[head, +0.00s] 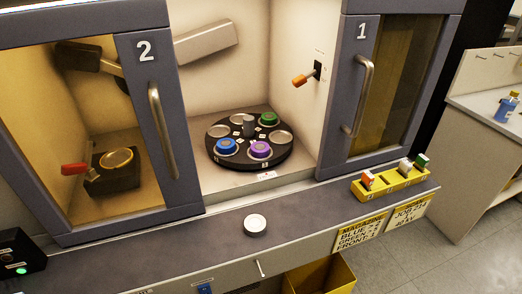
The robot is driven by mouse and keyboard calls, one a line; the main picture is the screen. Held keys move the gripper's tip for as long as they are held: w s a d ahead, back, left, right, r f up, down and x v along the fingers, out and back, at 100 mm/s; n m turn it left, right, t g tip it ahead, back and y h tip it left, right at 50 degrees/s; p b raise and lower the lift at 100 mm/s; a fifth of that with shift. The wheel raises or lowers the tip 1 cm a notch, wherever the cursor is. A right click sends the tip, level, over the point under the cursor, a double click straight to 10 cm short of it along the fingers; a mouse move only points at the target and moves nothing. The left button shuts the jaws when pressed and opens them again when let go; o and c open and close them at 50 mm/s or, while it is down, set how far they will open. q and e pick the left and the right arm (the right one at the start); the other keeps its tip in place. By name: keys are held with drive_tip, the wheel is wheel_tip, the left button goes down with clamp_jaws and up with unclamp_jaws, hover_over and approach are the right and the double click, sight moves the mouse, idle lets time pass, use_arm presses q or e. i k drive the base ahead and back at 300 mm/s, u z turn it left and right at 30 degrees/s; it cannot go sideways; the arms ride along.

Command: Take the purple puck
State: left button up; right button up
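The purple puck (260,149) sits in a front-right seat of the round black carousel (246,168) inside the lit chamber. A blue puck (227,146) is in the seat to its left. A green puck (268,118) is in a seat at the back right. The other visible seats look empty, with pale round faces. A short grey post (249,125) stands at the carousel's middle. Neither of my grippers shows in the head view, so nothing is seen touching the purple puck.
Door 2 (146,100) and door 1 (361,60) leave the middle opening clear. A beige arm (207,42) hangs above the carousel; an orange-tipped lever (303,80) is on the right wall.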

sight(259, 149)
drive_tip(key=z, duration=1.45)
drive_tip(key=k, duration=0.85)
drive_tip(key=u, duration=1.95)
